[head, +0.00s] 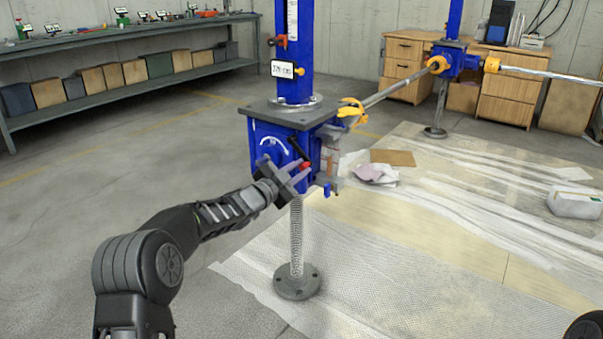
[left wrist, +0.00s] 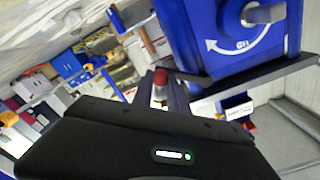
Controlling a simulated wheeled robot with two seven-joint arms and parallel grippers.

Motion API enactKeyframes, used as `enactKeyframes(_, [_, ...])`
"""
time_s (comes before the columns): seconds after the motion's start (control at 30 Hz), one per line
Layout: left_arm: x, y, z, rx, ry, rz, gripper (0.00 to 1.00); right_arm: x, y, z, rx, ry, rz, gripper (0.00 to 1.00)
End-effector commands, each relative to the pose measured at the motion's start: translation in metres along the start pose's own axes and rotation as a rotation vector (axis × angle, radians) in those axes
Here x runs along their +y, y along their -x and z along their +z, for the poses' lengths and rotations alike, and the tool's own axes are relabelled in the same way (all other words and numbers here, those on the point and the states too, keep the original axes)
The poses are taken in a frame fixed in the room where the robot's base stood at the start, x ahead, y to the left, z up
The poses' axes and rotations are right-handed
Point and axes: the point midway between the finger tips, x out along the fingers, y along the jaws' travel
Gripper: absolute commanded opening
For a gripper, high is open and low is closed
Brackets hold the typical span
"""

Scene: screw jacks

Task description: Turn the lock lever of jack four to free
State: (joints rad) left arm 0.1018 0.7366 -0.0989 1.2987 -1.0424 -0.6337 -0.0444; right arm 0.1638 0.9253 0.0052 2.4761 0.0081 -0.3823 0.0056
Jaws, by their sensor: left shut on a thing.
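The blue jack housing (head: 262,150) in front of me sits under a dark plate on a threaded screw. Its label plate (head: 287,69) is too small to read surely. The lock lever (head: 296,147) is a dark bar slanting down to the right, ending in a red knob (head: 305,165). My left gripper (head: 294,178) is at this knob, in front of the housing. In the left wrist view the red knob (left wrist: 160,78) shows between the fingers, which are shut on the lever. A white curved arrow (left wrist: 238,45) marks the housing face.
A yellow clamp (head: 352,111) and a rod (head: 395,89) lead from this jack to a second blue jack (head: 456,62) at the back. A shelf bench (head: 110,45) stands back left. Plastic sheeting (head: 400,280) covers the floor at right.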

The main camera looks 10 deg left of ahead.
Motion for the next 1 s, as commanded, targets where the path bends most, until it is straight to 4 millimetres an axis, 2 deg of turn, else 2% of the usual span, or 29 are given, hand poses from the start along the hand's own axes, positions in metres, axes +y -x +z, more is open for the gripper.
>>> enactKeyframes(0.03, [0.003,0.000,0.009,-0.002,-0.045,0.000,0.00,0.003,-0.008,0.000,0.002,0.000,0.000,0.36])
enactKeyframes(0.4, [-0.003,0.000,0.037,-0.003,-0.396,0.002,0.00,0.009,-0.031,-0.002,0.013,-0.001,0.000,0.36])
enactKeyframes(0.7, [-0.015,0.000,0.058,-0.004,-0.672,0.003,0.00,0.013,-0.042,-0.004,0.021,-0.002,0.000,0.36])
enactKeyframes(1.0, [-0.026,0.000,0.068,-0.003,-0.860,0.003,0.00,0.014,-0.046,-0.005,0.022,-0.002,-0.001,0.36])
